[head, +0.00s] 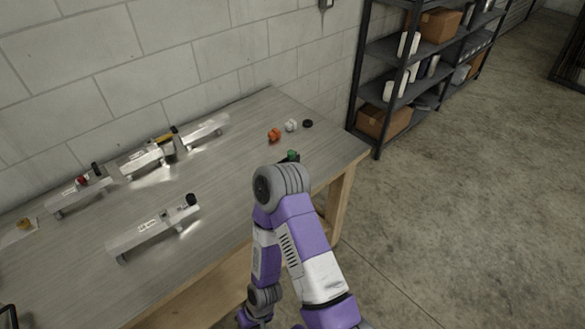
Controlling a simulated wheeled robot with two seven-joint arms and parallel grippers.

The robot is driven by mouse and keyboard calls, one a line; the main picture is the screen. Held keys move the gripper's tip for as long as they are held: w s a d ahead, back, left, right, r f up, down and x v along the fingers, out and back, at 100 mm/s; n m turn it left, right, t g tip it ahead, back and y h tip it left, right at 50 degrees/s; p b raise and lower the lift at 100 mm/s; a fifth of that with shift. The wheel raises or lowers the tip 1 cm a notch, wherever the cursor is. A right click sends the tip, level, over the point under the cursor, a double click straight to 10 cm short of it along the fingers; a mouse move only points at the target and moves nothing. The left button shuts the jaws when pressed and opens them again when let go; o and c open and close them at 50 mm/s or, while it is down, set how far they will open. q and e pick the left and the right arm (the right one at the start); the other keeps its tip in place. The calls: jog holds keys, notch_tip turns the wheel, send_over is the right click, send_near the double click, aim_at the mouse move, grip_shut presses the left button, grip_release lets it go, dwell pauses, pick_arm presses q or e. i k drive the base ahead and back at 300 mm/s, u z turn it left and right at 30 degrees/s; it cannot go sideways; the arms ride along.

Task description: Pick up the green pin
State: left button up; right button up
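The green pin (292,155) is a small green piece near the right end of the grey table (245,140). Its lower part is hidden behind my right arm's wrist. My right arm, purple and white, reaches up from the bottom of the head view to the pin. Only a dark bit of my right gripper (283,161) shows, right beside the pin. The wrist hides the fingers, so I cannot tell whether they are open or shut, or touching the pin. My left gripper is not recognisable in view.
An orange piece (273,135), a white piece (291,125) and a black piece (308,124) lie just beyond the pin. A block wall (150,60) runs behind; a dark shelf (378,100) stands right.

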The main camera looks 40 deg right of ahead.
aim_at(291, 154)
jog(key=u, duration=3.15)
jog(key=k, duration=2.7)
jog(key=z, duration=0.35)
